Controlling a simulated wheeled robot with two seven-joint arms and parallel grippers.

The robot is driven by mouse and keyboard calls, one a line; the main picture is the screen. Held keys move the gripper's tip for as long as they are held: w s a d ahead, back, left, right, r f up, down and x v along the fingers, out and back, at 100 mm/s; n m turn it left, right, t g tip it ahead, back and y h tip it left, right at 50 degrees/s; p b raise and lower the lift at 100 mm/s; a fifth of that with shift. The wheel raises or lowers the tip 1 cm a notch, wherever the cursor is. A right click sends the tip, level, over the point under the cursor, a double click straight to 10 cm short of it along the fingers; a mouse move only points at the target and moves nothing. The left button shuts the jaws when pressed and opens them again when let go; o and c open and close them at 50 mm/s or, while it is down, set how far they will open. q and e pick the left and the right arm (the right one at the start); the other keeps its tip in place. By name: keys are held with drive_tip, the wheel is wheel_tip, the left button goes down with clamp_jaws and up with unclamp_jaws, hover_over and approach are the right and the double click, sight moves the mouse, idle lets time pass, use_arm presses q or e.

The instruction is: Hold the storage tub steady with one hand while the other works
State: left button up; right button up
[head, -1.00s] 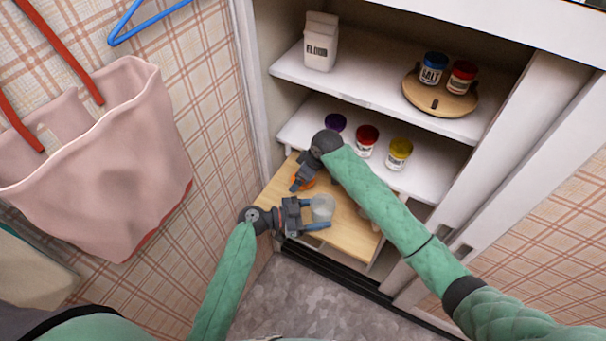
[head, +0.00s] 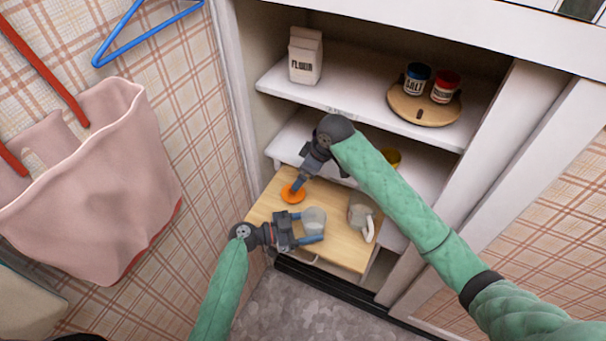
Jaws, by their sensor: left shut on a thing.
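The storage tub (head: 314,217), a small translucent container, stands on the pull-out wooden board (head: 345,250) of the cupboard. My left gripper (head: 311,228) is shut on the tub, with blue fingers around its sides. An orange round lid-like piece (head: 292,194) is just behind and left of the tub. My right gripper (head: 299,186) points down at the orange piece, its tips at or very near it. The tips are too small and overlapped to tell whether they grip it.
A yellow jar (head: 391,159) shows partly behind my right arm. Above are a flour bag (head: 305,56) and a round wooden tray (head: 424,116) with two jars. A pink bag (head: 85,185) hangs at left.

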idle(0.3)
use_arm(q)
drive_tip(key=o, duration=0.8)
drive_tip(key=shift+o, duration=0.2)
drive_tip(key=shift+a, duration=0.1)
